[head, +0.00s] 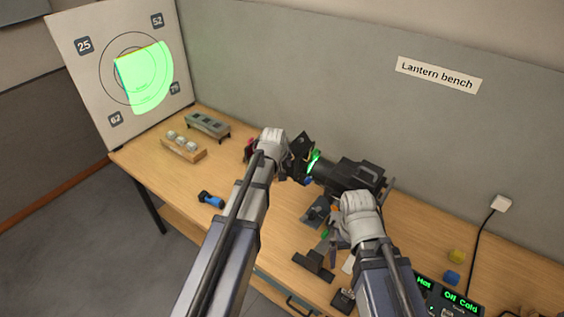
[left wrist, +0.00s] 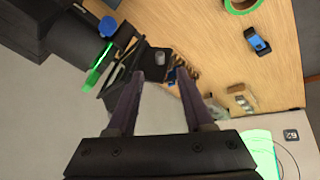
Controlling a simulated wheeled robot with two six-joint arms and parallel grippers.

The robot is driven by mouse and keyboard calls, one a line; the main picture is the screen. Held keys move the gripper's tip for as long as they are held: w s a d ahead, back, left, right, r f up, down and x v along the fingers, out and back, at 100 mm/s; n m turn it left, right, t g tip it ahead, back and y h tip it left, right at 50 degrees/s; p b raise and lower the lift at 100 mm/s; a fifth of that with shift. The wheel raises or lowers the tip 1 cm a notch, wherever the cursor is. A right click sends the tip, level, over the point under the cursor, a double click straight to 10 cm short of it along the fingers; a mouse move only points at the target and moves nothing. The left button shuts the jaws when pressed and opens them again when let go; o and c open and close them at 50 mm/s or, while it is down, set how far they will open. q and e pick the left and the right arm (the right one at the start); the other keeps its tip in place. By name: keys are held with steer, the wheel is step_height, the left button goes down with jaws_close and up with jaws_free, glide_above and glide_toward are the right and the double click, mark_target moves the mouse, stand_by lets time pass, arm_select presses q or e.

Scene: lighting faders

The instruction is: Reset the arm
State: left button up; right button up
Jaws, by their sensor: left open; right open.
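A black lantern (head: 348,174) with a green glowing front lies on the bench. It also shows in the left wrist view (left wrist: 66,38), with a green edge and a black frame (left wrist: 133,68) at its front. My left arm reaches to the lantern's front end. In the left wrist view my left gripper (left wrist: 159,74) is open, with nothing held between its fingers; the black frame shows beyond them. My right gripper (head: 331,246) is open near the bench top, below the lantern; its fingers are partly hidden by its hand and dark parts nearby.
A target board (head: 92,88) with a green light patch stands at the back left. A wooden block with pale knobs (head: 183,146), a grey box (head: 208,125) and a blue item (head: 211,199) lie on the bench's left part. A lit display panel (head: 450,297) is at front right.

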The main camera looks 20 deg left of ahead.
arm_select(q)
steer(key=shift+s+r, duration=0.2)
steer(key=shift+r, duration=0.1)
arm_select(e)
steer(key=shift+r, duration=0.35)
arm_select(q)
steer(key=s+d+f+m+g+b, duration=0.3)
steer(key=s+d+f+m+b, duration=0.2)
steer(key=s+f+b, duration=0.6)
steer(key=s+d+f+m+g+b, duration=0.3)
steer(key=s+d+f+b, duration=0.6)
steer(key=s, duration=0.7)
step_height(320, 180, down, 5)
steer(key=shift+s+d+r+m+y+b, duration=0.15)
steer(key=shift+d+m+y+b, duration=0.2)
steer(key=shift+m+b, duration=0.7)
arm_select(e)
step_height(320, 180, down, 22)
